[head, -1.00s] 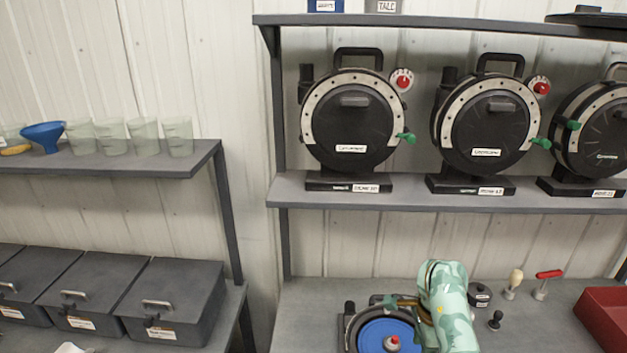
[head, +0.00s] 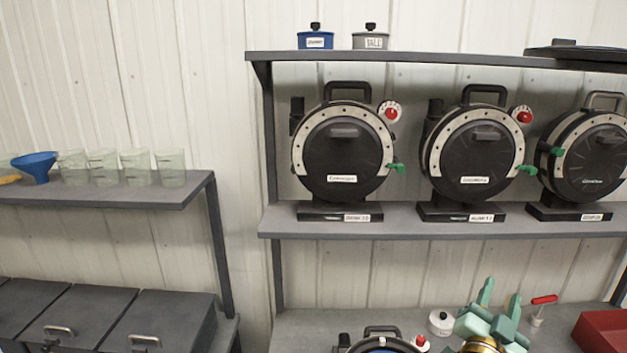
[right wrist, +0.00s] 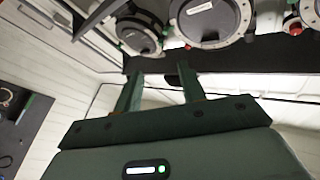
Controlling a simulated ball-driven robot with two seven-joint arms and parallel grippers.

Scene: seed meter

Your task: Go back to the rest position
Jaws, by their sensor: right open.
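My right gripper (head: 499,292) is in the lower right of the head view, above the workbench. Its two green fingers point up and stand apart with nothing between them. The right wrist view shows the same open fingers (right wrist: 158,88), with the seed meters beyond them. In the head view a seed meter (head: 384,345) on the bench shows only its top at the bottom edge. My left gripper is not in view.
Several black seed meters (head: 343,157) stand on the middle shelf (head: 400,220). A red tray (head: 601,332), a red-handled tool (head: 543,300) and a white-topped pot (head: 440,322) are on the bench beside my right gripper. A left shelf (head: 110,192) holds clear cups and a blue funnel (head: 36,167).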

